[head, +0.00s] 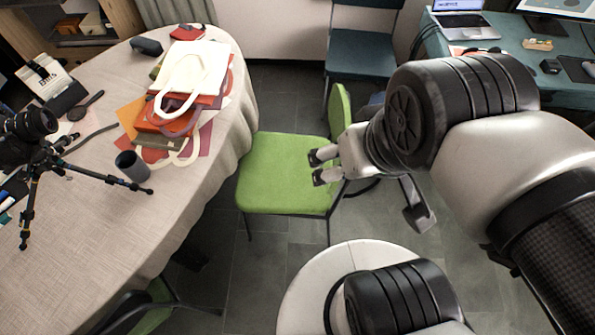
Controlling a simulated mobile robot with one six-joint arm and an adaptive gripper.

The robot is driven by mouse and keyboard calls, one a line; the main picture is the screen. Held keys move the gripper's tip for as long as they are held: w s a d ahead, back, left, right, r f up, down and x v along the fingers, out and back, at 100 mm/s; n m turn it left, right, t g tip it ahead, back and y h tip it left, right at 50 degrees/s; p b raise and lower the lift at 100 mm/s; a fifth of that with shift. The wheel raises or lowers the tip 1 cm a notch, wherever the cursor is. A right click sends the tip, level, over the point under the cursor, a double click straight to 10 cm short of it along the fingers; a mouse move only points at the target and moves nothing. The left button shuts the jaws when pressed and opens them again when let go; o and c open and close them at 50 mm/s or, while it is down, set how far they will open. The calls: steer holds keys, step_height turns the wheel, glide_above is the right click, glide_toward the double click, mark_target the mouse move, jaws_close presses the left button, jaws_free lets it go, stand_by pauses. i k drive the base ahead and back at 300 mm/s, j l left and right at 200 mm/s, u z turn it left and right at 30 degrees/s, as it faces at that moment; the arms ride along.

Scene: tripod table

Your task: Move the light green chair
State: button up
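The light green chair (277,168) stands on the floor in the middle of the head view, beside the right edge of the cloth-covered table. Its seat faces the table and its backrest (340,113) is on the right side. My gripper (313,167) is over the right part of the seat, close to the backrest. Its two fingertips are apart with a gap between them and nothing in it. My arm covers the area right of the backrest. I cannot tell whether a finger touches the chair.
The table (100,232) at left bears bags (190,75), a camera tripod (85,172) and a dark cup (131,166). Another green chair (150,310) is at the bottom left. A blue-grey chair (362,55) and a desk (500,60) stand behind. Grey floor (290,95) is clear behind the chair.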

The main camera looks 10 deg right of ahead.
mark_target(274, 177)
steer(key=i+l+u, duration=0.2)
steer(key=l, duration=0.45)
steer(key=l+u, duration=0.2)
steer(key=l, duration=0.4)
steer(key=i+l+u, duration=0.15)
steer(key=l, duration=0.15)
steer(key=l+u, duration=0.15)
steer(key=l, duration=0.15)
